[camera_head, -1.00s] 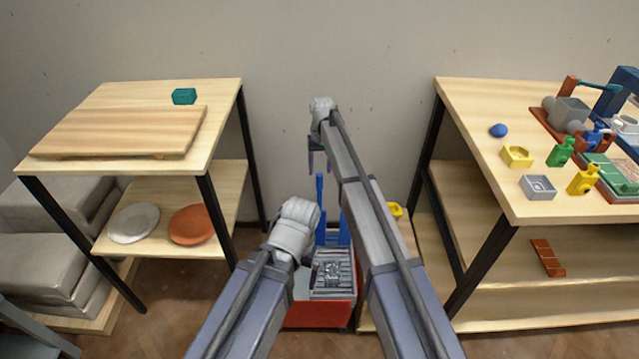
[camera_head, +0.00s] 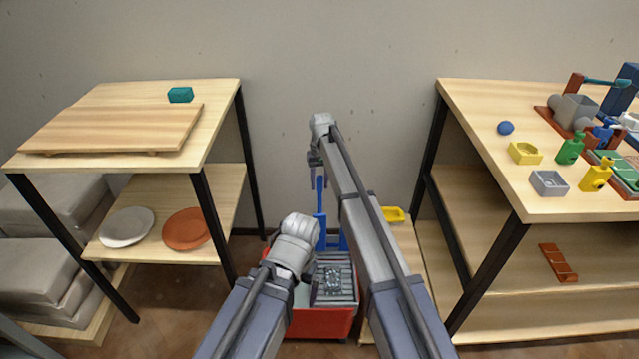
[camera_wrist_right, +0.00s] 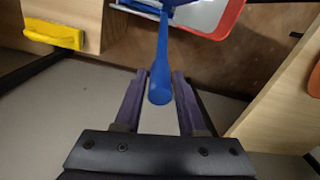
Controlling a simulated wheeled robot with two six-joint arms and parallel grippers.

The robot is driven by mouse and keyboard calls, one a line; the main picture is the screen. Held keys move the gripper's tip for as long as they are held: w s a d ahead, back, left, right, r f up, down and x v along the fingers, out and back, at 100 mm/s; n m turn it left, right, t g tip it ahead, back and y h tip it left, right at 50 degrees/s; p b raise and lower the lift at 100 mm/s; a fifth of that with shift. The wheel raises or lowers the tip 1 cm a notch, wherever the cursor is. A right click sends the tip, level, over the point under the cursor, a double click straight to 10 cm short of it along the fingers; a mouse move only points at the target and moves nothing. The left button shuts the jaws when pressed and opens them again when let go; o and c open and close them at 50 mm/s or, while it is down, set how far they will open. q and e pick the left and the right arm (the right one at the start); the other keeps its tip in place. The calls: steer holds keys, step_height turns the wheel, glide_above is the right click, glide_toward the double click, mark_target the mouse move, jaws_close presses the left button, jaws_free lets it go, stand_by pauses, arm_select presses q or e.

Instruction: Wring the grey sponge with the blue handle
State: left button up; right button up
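The blue handle (camera_head: 320,198) stands upright at the back of the red bucket (camera_head: 320,323). In the right wrist view the handle (camera_wrist_right: 161,65) runs between the two purple fingers of my right gripper (camera_wrist_right: 159,78), with a gap on each side. That gripper (camera_head: 318,178) is open around the handle's top end. A small grey piece, probably the sponge (camera_head: 333,281), lies on the grey slatted wringer (camera_head: 334,298) in the bucket.
A yellow block (camera_head: 393,215) is on a low board right of the bucket. A shelf table (camera_head: 225,100) stands at left with plates below. Another table (camera_head: 470,105) at right carries bottles and small boxes. The wall is close behind the handle.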

jaws_close()
stand_by(1.0)
